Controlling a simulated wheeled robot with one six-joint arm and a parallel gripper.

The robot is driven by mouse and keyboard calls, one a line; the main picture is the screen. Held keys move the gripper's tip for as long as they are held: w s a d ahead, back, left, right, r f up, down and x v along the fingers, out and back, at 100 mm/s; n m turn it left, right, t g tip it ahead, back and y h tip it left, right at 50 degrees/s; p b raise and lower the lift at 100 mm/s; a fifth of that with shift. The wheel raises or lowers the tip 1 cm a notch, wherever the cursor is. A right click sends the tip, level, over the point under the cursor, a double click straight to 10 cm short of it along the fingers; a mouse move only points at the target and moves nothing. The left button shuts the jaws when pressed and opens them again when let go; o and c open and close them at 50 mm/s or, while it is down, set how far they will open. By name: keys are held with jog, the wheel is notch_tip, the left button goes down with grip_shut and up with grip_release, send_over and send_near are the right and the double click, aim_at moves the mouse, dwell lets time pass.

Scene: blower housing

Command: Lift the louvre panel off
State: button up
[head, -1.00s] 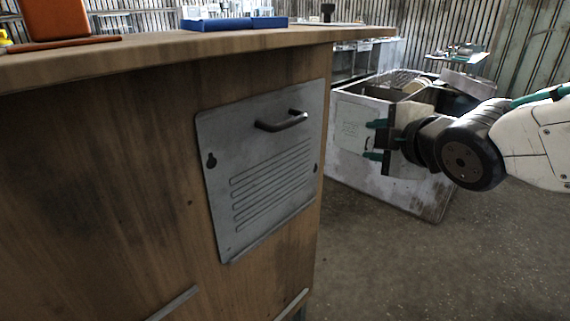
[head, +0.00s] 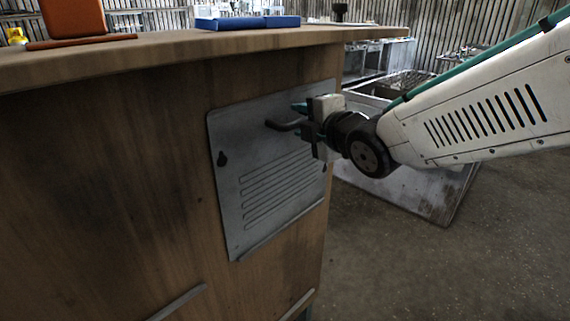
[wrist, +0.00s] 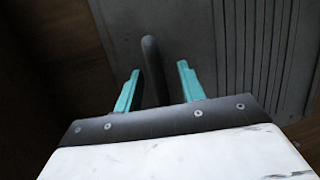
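The louvre panel (head: 243,178) is a grey metal plate with a row of slots, flat on the wooden cabinet side in the head view. A dark keyhole slot shows at its left edge. Its bar handle (head: 285,125) is near the top. My gripper (head: 303,118) is at the right part of the handle. In the wrist view my gripper (wrist: 157,88) has its two teal fingers apart, one on each side of the handle (wrist: 151,62), with gaps on both sides. The panel (wrist: 200,30) fills the background there. The handle's right end is hidden in the head view.
The wooden cabinet (head: 110,180) has a worktop (head: 160,48) jutting out above the panel. Floor at the lower right is clear.

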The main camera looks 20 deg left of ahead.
grip_shut()
jog(key=shift+r, duration=0.1)
jog(key=shift+s+d+r, duration=0.2)
jog(key=shift+d+r, duration=0.05)
jog(key=shift+r, duration=0.1)
jog(key=w+r+v, duration=0.1)
jog(key=v, duration=1)
jog(key=w+d+r+v, duration=0.1)
jog(key=r+v, duration=0.1)
jog(key=v, duration=0.9)
jog(key=shift+w, duration=0.15)
